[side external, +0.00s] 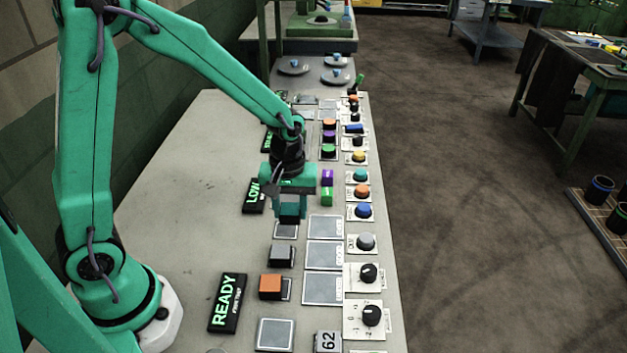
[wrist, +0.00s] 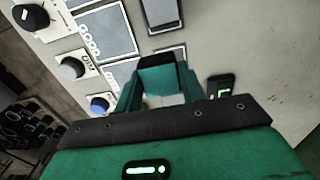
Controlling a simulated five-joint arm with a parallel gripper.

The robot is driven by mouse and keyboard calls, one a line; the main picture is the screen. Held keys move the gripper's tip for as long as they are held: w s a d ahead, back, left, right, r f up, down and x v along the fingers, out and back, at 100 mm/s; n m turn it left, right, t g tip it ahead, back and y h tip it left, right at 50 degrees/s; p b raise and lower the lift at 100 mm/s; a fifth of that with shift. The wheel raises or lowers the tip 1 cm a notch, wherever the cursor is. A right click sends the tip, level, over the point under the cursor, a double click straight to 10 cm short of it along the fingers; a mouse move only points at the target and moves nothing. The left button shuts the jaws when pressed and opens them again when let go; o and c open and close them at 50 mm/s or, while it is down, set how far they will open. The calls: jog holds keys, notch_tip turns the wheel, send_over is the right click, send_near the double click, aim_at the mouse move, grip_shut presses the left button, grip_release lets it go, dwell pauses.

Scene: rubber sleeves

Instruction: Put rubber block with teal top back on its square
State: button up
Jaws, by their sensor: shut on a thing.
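My gripper (side external: 290,214) hangs over the row of small squares on the grey bench. It is shut on a dark block, which I take for the rubber block with teal top. In the wrist view the block (wrist: 158,79) sits between the teal fingers of my gripper (wrist: 160,90). A small pale square (side external: 286,232) lies just below my gripper in the side view, partly hidden by it. The gap between block and bench is hard to judge. The held block's underside is hidden.
A grey block (side external: 282,256) and an orange-topped block (side external: 270,286) stand nearer the camera on small squares. Larger framed squares (side external: 323,255) and a column of knobs and buttons (side external: 365,242) run along the right. The bench's left part is clear.

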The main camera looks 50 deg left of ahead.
aim_at(290, 228)
jog(key=shift+w+a+f, duration=0.4)
jog(key=shift+a+f, duration=0.1)
jog(key=shift+a, duration=0.2)
jog(key=shift+w+a+f, duration=0.4)
jog(key=shift+a+f, duration=0.05)
jog(key=shift+a, duration=0.25)
jog(key=shift+f, duration=2)
jog(key=shift+f, duration=0.1)
jog(key=o, duration=0.9)
notch_tip(290, 228, up, 12)
